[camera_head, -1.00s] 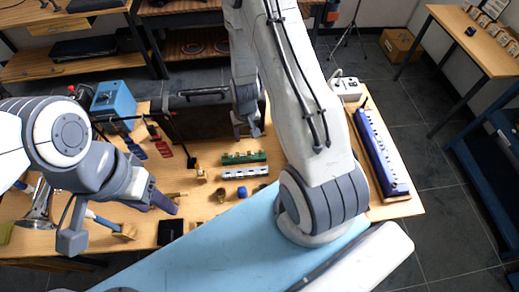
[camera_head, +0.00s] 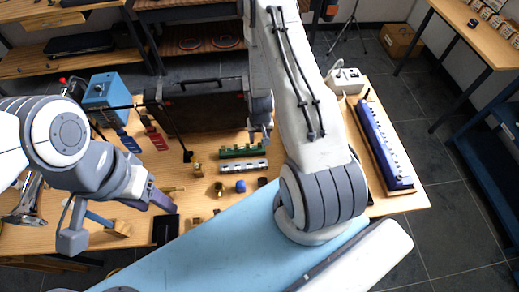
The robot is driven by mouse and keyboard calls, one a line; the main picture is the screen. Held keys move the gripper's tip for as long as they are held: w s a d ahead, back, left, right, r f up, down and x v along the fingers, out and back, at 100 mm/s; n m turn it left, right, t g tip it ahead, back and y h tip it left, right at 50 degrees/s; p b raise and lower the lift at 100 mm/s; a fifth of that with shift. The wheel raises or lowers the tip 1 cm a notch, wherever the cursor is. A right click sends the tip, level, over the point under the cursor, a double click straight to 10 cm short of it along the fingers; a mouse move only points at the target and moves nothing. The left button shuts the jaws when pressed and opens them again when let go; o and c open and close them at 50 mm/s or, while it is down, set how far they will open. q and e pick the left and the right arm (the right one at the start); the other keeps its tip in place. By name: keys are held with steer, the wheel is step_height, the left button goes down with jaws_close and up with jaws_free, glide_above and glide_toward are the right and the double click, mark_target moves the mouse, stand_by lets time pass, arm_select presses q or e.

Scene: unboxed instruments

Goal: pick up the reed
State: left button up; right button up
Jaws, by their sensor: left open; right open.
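I cannot make out for certain which small piece is the reed. A thin yellowish piece (camera_head: 172,188) lies on the wooden table beside the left gripper's fingers. My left gripper (camera_head: 163,201) is open and low over the left part of the table, close to a black square (camera_head: 166,229). My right gripper (camera_head: 261,133) is open, in front of the right end of the dark case and just behind a green slotted rack (camera_head: 242,151). Its fingers are small and partly hidden by the arm. I see nothing in either gripper.
A dark instrument case (camera_head: 205,105) stands at the back. A grey slotted block (camera_head: 245,168), a blue cap (camera_head: 240,187) and several brass pieces lie mid-table.

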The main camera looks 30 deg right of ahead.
mark_target(259, 143)
step_height(259, 143, down, 4)
steer(key=shift+w+d+r+b, duration=0.1)
steer(key=shift+w+r+b, duration=0.05)
steer(key=shift+b, duration=0.85)
arm_select(q)
step_height(259, 143, down, 3)
steer(key=shift+r, duration=0.2)
arm_select(e)
steer(key=shift+r, duration=0.1)
jaws_close()
arm_select(q)
steer(key=shift+r, duration=0.1)
arm_select(e)
steer(key=shift+r, duration=0.15)
